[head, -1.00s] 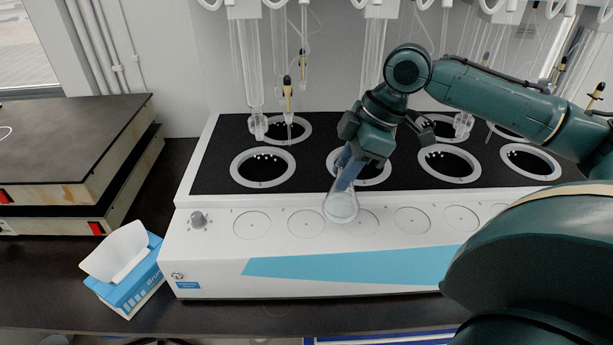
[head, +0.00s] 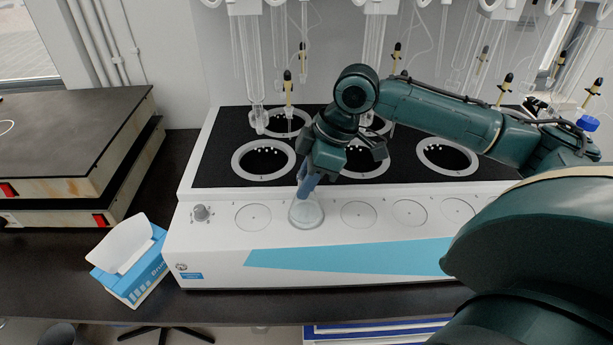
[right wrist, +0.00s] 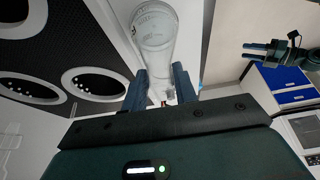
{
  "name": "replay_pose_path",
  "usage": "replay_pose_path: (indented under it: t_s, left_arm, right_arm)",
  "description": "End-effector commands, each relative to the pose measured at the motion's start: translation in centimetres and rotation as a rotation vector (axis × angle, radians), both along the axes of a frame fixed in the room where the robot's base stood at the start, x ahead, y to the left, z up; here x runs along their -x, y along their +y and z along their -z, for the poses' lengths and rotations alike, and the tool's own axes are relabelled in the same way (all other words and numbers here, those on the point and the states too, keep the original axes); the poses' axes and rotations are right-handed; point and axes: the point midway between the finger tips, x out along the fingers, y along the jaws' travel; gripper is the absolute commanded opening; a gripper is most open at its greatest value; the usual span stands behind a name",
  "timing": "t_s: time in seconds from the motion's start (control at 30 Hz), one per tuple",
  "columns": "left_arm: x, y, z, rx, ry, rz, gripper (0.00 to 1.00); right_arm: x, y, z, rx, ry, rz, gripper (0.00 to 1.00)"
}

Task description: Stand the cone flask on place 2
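The clear cone flask (head: 306,213) is at the second circle from the left on the white front ledge, and it covers that circle. I cannot tell whether its base touches the ledge. My right gripper (head: 308,186) is shut on the flask's neck from above and behind. In the right wrist view the flask (right wrist: 155,32) extends away from between the two blue fingers of the right gripper (right wrist: 160,88). What appears to be my left gripper (right wrist: 262,50) shows small at the upper right there; its opening is unclear. It is not in the head view.
The white distiller (head: 220,255) has several heating wells, such as the front left well (head: 236,160), behind the ledge. Glass tubes (head: 250,75) hang above them. A tissue box (head: 135,275) stands at the left. The other ledge circles are bare.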

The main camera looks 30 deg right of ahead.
Motion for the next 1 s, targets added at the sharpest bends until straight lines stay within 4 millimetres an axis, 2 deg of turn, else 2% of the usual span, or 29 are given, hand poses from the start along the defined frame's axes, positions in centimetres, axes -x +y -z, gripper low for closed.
replay_pose_path:
  t_s: [0.03, 0.27, 0.57, 0.73, 1.0]
  left_arm:
    - [0.1, 0.0, 0.1, 0.000, 0.001, 0.001, 0.47]
    - [0.2, 0.0, 0.1, 0.001, 0.005, 0.001, 0.47]
    - [0.2, -0.1, -0.1, 0.002, 0.001, 0.001, 0.47]
    - [0.2, -0.1, -0.2, 0.003, -0.001, 0.002, 0.47]
    - [0.2, -0.1, -0.2, 0.002, -0.001, 0.001, 0.47]
  right_arm:
    - [0.0, 0.0, 0.0, 0.000, 0.001, 0.000, 0.32]
    - [0.0, 0.0, 0.0, 0.000, 0.001, 0.000, 0.51]
    - [0.1, -0.2, -0.3, 0.001, 0.000, 0.000, 0.51]
    - [0.5, -0.9, -2.6, 0.001, -0.003, 0.000, 0.51]
    - [1.6, -2.8, -7.9, 0.000, -0.003, 0.001, 0.51]
